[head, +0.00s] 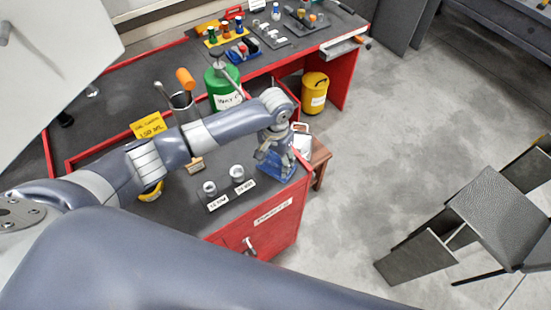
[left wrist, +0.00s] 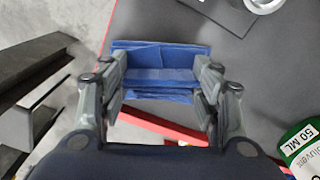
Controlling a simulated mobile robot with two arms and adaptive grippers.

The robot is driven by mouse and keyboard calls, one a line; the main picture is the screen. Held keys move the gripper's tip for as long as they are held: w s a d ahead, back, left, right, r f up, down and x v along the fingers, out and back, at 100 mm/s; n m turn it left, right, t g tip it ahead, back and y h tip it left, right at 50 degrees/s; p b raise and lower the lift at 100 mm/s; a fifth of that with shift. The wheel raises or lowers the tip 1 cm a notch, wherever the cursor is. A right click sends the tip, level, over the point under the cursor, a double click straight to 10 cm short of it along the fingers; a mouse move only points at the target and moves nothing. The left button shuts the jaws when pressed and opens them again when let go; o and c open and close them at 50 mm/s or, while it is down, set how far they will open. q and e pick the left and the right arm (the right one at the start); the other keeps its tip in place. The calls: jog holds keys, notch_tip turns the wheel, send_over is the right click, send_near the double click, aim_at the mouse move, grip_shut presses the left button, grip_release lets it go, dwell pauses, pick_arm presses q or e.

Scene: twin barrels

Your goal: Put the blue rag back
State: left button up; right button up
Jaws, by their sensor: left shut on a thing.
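The blue rag (head: 277,168) is folded and shows at the right corner of the near red workbench. My left gripper (head: 268,148) points down at it from above. In the left wrist view the blue rag (left wrist: 160,58) lies between the two fingers of the left gripper (left wrist: 162,80), which are shut on it. The rag overlaps the dark bench top and its red edge there. I cannot tell whether it touches the bench. My right gripper is not in view.
Two small metal cups (head: 237,173) with white labels stand left of the rag. A green canister (head: 222,90), a yellow sign (head: 149,125) and a metal container (head: 184,104) stand behind. A wooden stool (head: 320,157) is beside the bench.

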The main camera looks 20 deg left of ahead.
aim_at(276, 160)
pick_arm(q)
jog(key=shift+f, duration=0.15)
jog(key=o, duration=0.8)
jog(key=shift+o, duration=1.1)
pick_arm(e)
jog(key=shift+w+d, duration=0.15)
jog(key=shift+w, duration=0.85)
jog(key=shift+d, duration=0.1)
pick_arm(q)
jog(key=shift+r, duration=0.4)
notch_tip(276, 160, up, 12)
jog(key=b, duration=0.1)
jog(key=shift+f, duration=0.25)
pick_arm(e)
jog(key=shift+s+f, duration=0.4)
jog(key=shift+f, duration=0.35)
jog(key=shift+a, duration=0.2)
